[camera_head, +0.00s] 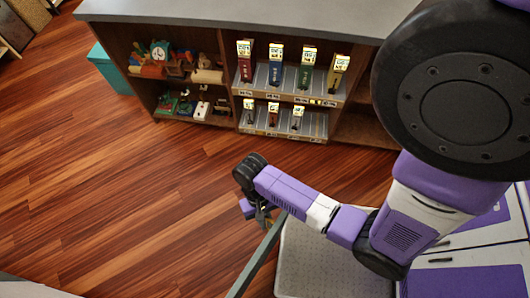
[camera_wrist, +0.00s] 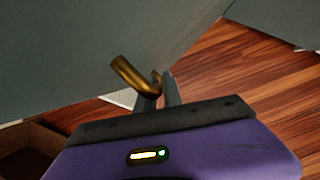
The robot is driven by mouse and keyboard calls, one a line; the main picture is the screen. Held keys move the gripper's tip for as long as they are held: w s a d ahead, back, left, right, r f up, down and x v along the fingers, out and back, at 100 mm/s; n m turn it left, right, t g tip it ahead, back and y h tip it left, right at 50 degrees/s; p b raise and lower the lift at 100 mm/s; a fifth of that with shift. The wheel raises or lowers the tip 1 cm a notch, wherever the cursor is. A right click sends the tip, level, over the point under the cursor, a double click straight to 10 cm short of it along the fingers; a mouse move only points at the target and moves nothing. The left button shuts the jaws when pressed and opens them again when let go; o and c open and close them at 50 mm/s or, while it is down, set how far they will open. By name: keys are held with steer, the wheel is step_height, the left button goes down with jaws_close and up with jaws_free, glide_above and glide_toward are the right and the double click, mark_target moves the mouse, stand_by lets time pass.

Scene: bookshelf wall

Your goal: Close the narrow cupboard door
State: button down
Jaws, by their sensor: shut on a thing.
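The narrow cupboard door shows in the head view as a thin grey-green edge (camera_head: 256,262) running up from the bottom of the picture. In the wrist view its flat grey face (camera_wrist: 70,60) fills the upper left, with a curved brass handle (camera_wrist: 127,73) on it. My gripper (camera_head: 262,216) is at the upper end of the door edge in the head view. In the wrist view my gripper (camera_wrist: 164,88) has its fingers close together at the lower end of the brass handle, shut on it. The exact contact is partly hidden by the fingers.
A low wooden shelf unit (camera_head: 225,14) stands at the back with toys and several colour-labelled items in it. A teal bin (camera_head: 108,70) stands at its left end. The wooden floor (camera_head: 110,190) left of my gripper is clear. A brown wooden edge (camera_wrist: 28,150) shows in the wrist view.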

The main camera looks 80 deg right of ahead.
steer(key=shift+w, duration=0.15)
steer(key=c, duration=1.8)
jaws_free()
steer(key=shift+o, duration=0.2)
steer(key=v, duration=0.8)
steer(key=shift+c, duration=0.2)
